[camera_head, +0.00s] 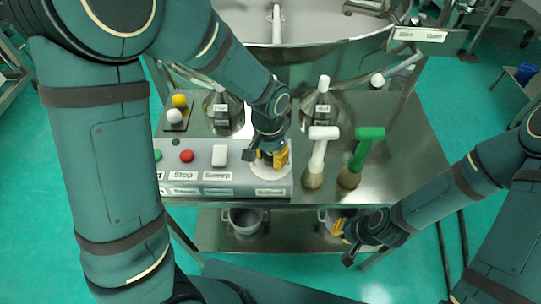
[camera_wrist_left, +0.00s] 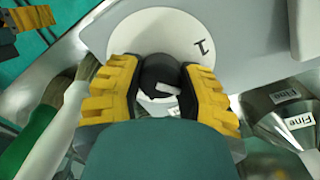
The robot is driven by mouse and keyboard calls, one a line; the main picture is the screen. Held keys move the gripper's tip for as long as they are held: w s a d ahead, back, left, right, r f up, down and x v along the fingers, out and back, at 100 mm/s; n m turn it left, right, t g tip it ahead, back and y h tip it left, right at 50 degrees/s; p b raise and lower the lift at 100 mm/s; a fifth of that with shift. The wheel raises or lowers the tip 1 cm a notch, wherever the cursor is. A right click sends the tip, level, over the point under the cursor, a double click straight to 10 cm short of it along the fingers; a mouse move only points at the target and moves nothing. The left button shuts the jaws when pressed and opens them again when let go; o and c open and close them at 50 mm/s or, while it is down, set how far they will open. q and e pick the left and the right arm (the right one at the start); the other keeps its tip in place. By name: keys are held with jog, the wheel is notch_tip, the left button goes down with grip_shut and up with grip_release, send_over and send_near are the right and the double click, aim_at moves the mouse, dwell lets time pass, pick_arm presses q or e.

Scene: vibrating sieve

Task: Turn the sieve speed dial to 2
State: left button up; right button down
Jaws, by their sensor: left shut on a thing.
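The speed dial is a dark knob (camera_wrist_left: 160,72) with a white pointer mark, set on a round white plate (camera_head: 270,166) at the right end of the grey control panel (camera_head: 236,184). In the left wrist view the plate (camera_wrist_left: 125,32) shows one printed numeral, which looks like a 1; other marks are hidden. My left gripper (camera_head: 272,156) is over the dial, and its yellow fingers (camera_wrist_left: 162,92) are shut on the knob from both sides. My right gripper (camera_head: 344,240) hangs low in front of the table, away from the panel; its finger opening is unclear.
The panel has a red stop button (camera_head: 186,156) and a white sweep switch (camera_head: 219,155). A white-handled brush (camera_head: 317,158) and a green-handled brush (camera_head: 361,157) stand right of the dial. The metal sieve (camera_head: 330,50) rises behind. Pots (camera_head: 245,220) sit on the lower shelf.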

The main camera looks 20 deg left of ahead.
aim_at(269, 155)
pick_arm(q)
jog(key=shift+s+f, duration=0.1)
dwell(0.3)
jog(key=o, duration=1.2)
jog(key=shift+o, duration=0.2)
jog(key=shift+r, duration=0.6)
notch_tip(269, 155, up, 11)
jog(key=shift+a, duration=0.2)
jog(key=shift+f, duration=0.1)
